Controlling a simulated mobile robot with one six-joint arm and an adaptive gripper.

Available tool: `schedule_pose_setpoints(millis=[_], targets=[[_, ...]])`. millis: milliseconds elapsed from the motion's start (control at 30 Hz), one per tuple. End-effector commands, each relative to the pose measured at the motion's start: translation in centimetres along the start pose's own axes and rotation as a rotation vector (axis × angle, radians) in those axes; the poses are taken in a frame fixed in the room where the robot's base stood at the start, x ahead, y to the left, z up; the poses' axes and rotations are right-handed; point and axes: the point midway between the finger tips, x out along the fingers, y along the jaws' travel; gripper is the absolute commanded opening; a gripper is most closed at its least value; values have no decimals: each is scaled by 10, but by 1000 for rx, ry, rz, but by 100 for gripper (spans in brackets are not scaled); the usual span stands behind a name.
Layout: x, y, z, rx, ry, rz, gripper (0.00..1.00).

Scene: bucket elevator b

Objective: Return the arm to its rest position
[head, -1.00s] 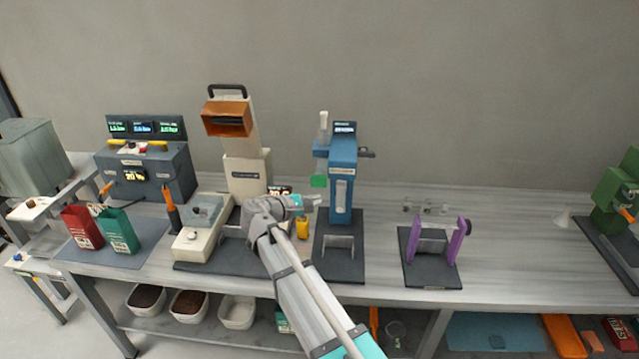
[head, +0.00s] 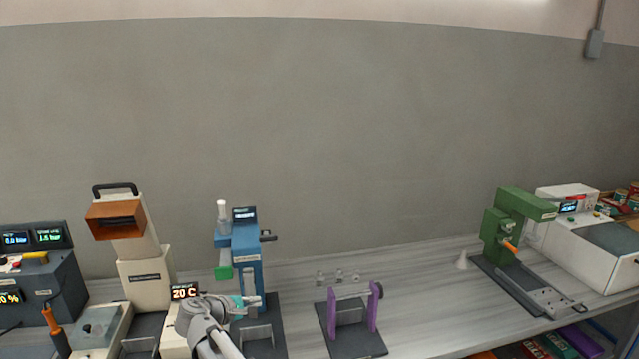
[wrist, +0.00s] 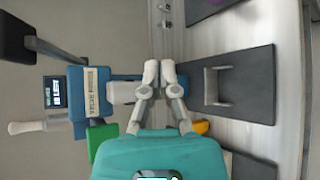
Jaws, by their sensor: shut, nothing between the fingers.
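My gripper (wrist: 160,75) shows in the wrist view with its two pale fingertips together and nothing between them. It is in front of the blue upright machine (wrist: 90,92), which appears sideways in that view. In the head view my gripper (head: 252,301) is small and partly hidden by my own wrist, just in front of the lower part of the blue machine (head: 247,240). My arm reaches up from the bottom edge of the head view.
A beige machine with an orange hopper (head: 117,221) stands left of the blue one. A purple-sided stand (head: 373,308) is to the right. A green press (head: 500,228) and a white machine (head: 590,240) stand farther right. The bench between stand and press is mostly clear.

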Motion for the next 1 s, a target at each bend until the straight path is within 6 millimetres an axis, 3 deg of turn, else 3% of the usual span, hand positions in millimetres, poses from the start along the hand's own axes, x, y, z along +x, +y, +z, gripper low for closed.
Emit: schedule_pose_setpoints(millis=[100, 400, 700, 1000], targets=[[34, -22, 34, 82, -20, -109, 0], [95, -76, 107, 307, -70, -380, 0], [130, -132, 174, 550, -130, -637, 0], [143, -183, 233, 803, -196, -881, 0]])
